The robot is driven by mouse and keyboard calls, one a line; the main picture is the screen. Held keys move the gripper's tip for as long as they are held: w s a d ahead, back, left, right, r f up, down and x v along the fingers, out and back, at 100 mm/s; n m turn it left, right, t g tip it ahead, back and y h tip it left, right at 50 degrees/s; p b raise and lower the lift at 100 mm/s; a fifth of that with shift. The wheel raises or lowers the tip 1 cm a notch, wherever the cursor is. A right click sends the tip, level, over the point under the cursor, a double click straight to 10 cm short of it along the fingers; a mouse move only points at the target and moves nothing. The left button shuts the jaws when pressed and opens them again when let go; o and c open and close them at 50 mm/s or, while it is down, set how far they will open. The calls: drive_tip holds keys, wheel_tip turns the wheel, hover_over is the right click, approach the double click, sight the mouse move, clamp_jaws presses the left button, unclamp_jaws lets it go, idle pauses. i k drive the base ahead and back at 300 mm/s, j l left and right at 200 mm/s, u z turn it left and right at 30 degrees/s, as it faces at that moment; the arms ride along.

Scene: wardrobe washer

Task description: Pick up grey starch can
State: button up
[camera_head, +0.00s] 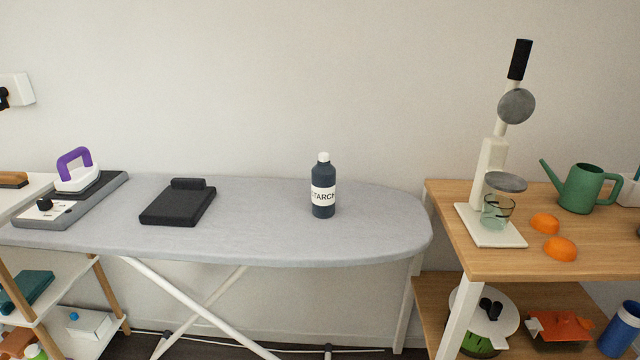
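The starch can (323,175) is a dark grey-blue bottle with a white cap and a white label reading "STARCH". It stands upright on the grey ironing board (270,235), right of the board's middle and near its back edge. Nothing touches it. My gripper does not show in the head view.
A black flat object (178,206) lies on the board to the left. A purple-handled iron (76,172) sits at the far left. A wooden table (500,262) at right holds a juicer press (492,165), orange halves and a green watering can (582,190). The board around the can is clear.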

sight(323, 175)
drive_tip(key=i+l+u, duration=0.15)
drive_tip(key=u, duration=0.2)
drive_tip(key=i+l+u, duration=0.15)
drive_tip(key=l+u, duration=0.55)
drive_tip(key=i+l+u, duration=0.1)
drive_tip(key=l+u, duration=0.25)
